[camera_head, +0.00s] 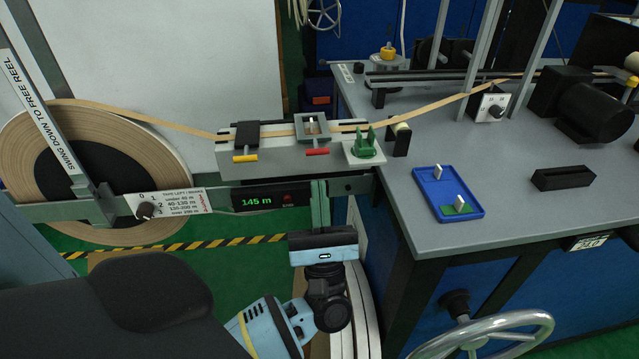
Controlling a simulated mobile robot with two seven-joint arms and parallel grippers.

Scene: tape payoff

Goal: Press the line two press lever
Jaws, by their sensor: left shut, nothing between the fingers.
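A grey splice block (280,165) sits behind my gripper, with paper tape (180,127) running across its top. It carries a black clamp with a yellow-handled lever (245,158) on the left. A grey frame with a red-handled lever (317,152) is on the right. No readable label shows which is the line two press lever. My left gripper (320,205) points upward in front of the rail, below the red-handled lever. Its fingers are shut and empty, apart from both levers in the picture. My right gripper is not in view.
A large tape reel (105,160) with a swing arm stands at left. A dial (146,210) and a 145 m display (262,199) sit on the rail. A green pronged holder (364,145) adjoins the block. A blue tray (425,180) lies on the grey bench (500,225); a handwheel (530,319) is lower right.

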